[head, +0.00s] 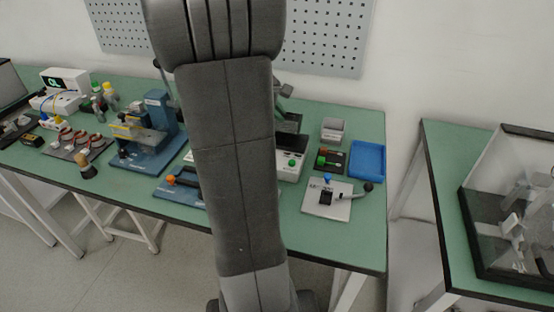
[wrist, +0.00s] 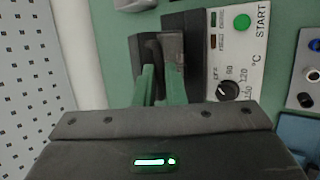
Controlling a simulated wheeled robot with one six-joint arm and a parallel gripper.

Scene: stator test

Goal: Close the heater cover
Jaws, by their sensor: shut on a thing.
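The heater is a white box with a green START button and a temperature dial. It shows in the wrist view (wrist: 241,62) and, partly behind my arm, in the head view (head: 291,165). Its dark cover (wrist: 138,58) shows at the left of the white panel in the wrist view. My gripper (wrist: 160,76) has its green fingers close together on a dark part of the cover, apparently its handle. The fingers partly hide that part. How far the cover is open is hard to tell.
Right of the heater on the green bench are a small grey box (head: 332,130), a blue tray (head: 367,159) and a white plate with a black lever (head: 318,204). A blue press (head: 155,145) stands to the left. A pegboard wall (wrist: 40,100) is close behind.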

